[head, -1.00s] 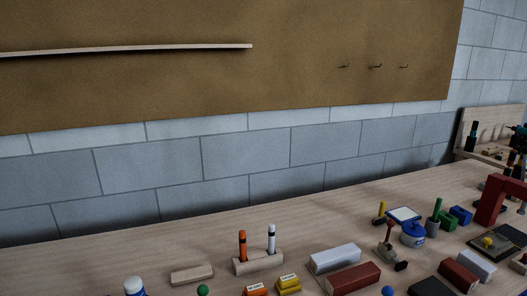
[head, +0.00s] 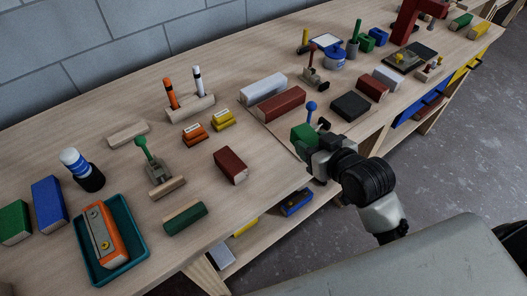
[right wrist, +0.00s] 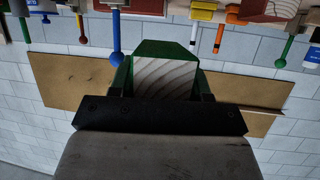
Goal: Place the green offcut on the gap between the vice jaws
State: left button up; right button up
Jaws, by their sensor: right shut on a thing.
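A green block with a bare wood end, the green offcut (head: 303,134), is held in my right gripper (head: 312,146), which is shut on it. It is near the front edge of the bench, beside a blue-ball lever (head: 310,106); contact with the bench cannot be told. In the right wrist view the offcut (right wrist: 165,76) sits between the two fingers (right wrist: 161,88). I cannot make out for sure which thing is the vice or its jaw gap. A white bar (head: 264,88) and a red bar (head: 280,103) lie side by side behind the offcut. My left gripper is not in view.
A black block (head: 350,107) and a dark red block (head: 372,89) lie to the right. A red block (head: 230,166), another green block (head: 185,217) and a teal tray (head: 140,245) are to the left. A lower shelf (head: 268,232) holds more pieces.

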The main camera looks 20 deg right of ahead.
aim_at(309, 126)
jog(key=shift+w+d+r+n+y, duration=0.4)
jog(key=shift+w+d+r+y, duration=0.1)
jog(key=shift+w+d+r, duration=0.55)
jog(key=shift+s+f, duration=0.1)
jog(key=w+a+f, duration=0.2)
jog(key=a, duration=0.1)
jog(key=w+a+f, duration=0.1)
jog(key=a+f, duration=0.1)
jog(key=a, duration=0.1)
jog(key=w+a+f+p, duration=0.1)
jog(key=w+a+f, duration=0.1)
jog(key=a, duration=0.2)
jog(key=shift+w+f, duration=0.3)
jog(key=shift+f, duration=0.1)
jog(key=shift+a+f, duration=0.1)
jog(key=shift+f, duration=0.05)
notch_tip(309, 126, down, 2)
jog(key=shift+f+p, duration=0.1)
jog(key=shift+p, duration=0.2)
jog(key=shift+f, duration=0.6)
